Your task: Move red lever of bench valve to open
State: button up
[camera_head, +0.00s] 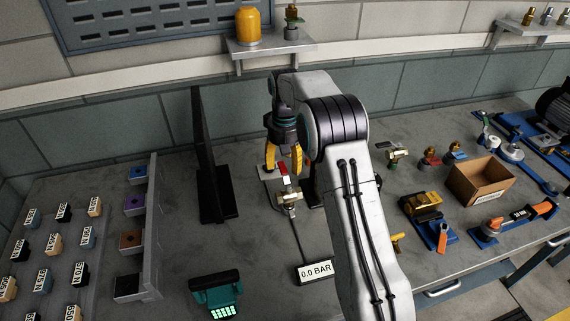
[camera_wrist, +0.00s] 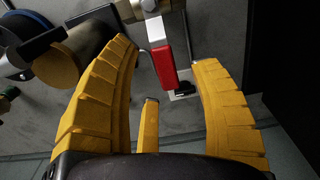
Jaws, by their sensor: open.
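The red lever (camera_head: 283,168) belongs to a brass-and-steel bench valve (camera_head: 289,197) on the grey bench, behind a "0.0 BAR" display (camera_head: 315,271). My gripper (camera_head: 284,168) is over the valve, its yellow fingers pointing down. In the wrist view the red lever (camera_wrist: 164,67) lies in the gap between the open yellow fingers (camera_wrist: 168,62), near their tips. The gripper is open and not closed on the lever. The valve body (camera_wrist: 148,6) is cut off at the top of the wrist view. I cannot tell whether a finger touches the lever.
A black upright panel (camera_head: 209,165) stands left of the valve. A teal device (camera_head: 215,294) lies in front. A cardboard box (camera_head: 482,182), a yellow-black tool (camera_head: 422,204) and several valves are to the right. My arm hides part of the bench.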

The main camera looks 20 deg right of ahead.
jog(key=shift+f, duration=0.65)
jog(key=shift+c, duration=0.3)
jog(key=shift+s, duration=0.1)
grip_shut()
